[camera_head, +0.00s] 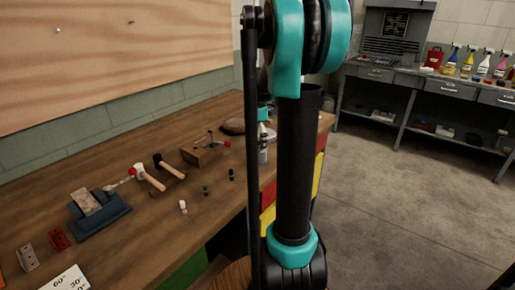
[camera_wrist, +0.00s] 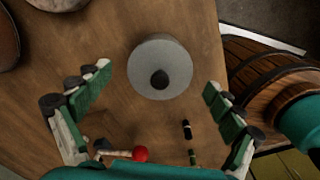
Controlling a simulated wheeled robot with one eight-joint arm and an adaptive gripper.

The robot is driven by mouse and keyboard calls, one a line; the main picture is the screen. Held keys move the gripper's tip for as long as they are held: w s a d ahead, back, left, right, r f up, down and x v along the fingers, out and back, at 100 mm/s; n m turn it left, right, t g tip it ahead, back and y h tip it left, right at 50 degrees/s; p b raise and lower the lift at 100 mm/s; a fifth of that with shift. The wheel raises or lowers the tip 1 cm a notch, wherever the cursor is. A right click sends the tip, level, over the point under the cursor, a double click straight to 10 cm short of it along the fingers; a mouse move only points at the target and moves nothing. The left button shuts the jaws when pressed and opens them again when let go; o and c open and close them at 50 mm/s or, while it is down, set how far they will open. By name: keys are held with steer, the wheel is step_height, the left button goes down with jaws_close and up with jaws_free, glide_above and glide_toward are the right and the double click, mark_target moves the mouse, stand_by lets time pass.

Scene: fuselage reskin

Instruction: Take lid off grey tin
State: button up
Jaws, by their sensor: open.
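The grey tin (camera_wrist: 172,58) stands upright on the wooden bench, seen from above in the wrist view. Its round grey lid is on, with a dark round knob (camera_wrist: 160,80) near the middle. My gripper (camera_wrist: 158,80) is open above the tin, one green-padded finger to each side. The fingers appear apart from the tin and knob, and nothing is held. In the head view my own arm covers much of the area around the gripper, and the tin cannot be clearly made out there.
A wooden barrel (camera_wrist: 255,72) stands beyond the bench's right edge. Mallets (camera_head: 148,178) and a blue vise (camera_head: 98,212) occupy the bench's left part.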

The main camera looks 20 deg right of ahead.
steer(key=c, duration=1.8)
steer(key=shift+c, duration=0.4)
